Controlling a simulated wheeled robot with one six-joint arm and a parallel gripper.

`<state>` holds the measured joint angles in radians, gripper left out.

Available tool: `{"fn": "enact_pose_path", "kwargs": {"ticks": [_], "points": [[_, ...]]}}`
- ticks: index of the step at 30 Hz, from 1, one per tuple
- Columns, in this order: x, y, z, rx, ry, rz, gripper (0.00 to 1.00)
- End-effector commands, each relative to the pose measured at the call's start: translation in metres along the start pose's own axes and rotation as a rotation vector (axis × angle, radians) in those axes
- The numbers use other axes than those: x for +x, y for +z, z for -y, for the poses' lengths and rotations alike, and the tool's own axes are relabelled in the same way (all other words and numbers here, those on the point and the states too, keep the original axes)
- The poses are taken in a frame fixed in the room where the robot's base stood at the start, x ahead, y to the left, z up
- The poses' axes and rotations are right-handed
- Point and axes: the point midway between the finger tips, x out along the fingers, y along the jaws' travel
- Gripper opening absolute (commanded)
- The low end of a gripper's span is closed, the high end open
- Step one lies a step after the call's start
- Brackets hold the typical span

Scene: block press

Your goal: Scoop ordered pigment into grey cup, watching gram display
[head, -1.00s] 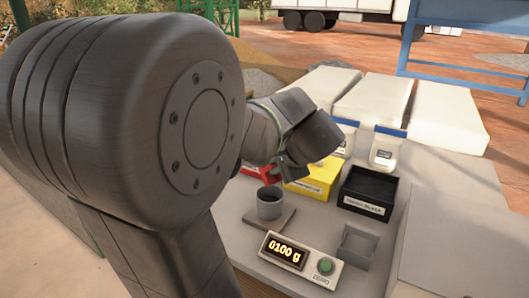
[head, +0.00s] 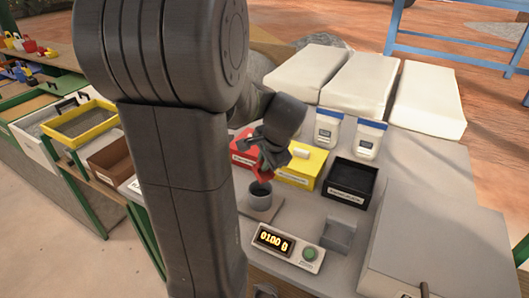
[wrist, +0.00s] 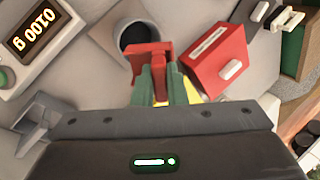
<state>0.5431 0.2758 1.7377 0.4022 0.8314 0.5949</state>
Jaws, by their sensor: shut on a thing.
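My gripper (wrist: 156,84) is shut on a red scoop (wrist: 150,58); the scoop also shows in the head view (head: 263,172). The scoop is just above the grey cup (head: 260,198) and overlaps its dark mouth in the wrist view (wrist: 136,33). I cannot tell what the scoop or cup holds. The cup stands upright on a flat grey plate (head: 274,207). The gram display (head: 272,240) reads 0100 g. Behind are a red bin (head: 241,157), a yellow bin (head: 304,173) and a black bin (head: 352,185), with labels too small to read.
A large grey slab (head: 433,245) is at right. Trays and shelves line the left.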

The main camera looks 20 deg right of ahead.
Motion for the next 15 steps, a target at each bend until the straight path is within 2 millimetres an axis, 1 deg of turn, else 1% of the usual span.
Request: {"fn": "enact_pose_path", "kwargs": {"ticks": [1,15], "points": [[-0.0057,0.0006,0.0032,0.001,0.020,0.003,0.00],[-0.0150,0.0007,0.0077,-0.003,0.205,0.002,0.00]]}}
